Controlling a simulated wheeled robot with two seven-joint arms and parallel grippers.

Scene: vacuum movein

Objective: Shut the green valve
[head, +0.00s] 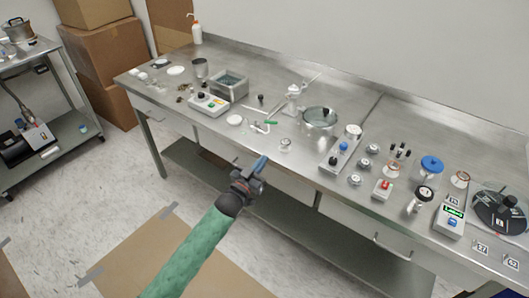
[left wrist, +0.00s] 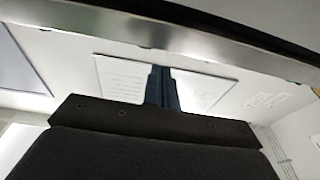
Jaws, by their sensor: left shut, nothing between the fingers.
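A small valve with a green handle (head: 270,122) lies on the steel bench in the head view, left of the round metal vessel. Which way its handle is set is too small to tell. My left gripper (head: 261,163) is in front of the bench's front edge, nearer to me than the valve and apart from it. Its blue-grey fingers are together and empty; they also show in the left wrist view (left wrist: 162,88). The valve does not show in the left wrist view. My right gripper is in neither view.
A metal edge (left wrist: 160,37) crosses the left wrist view above the fingers.

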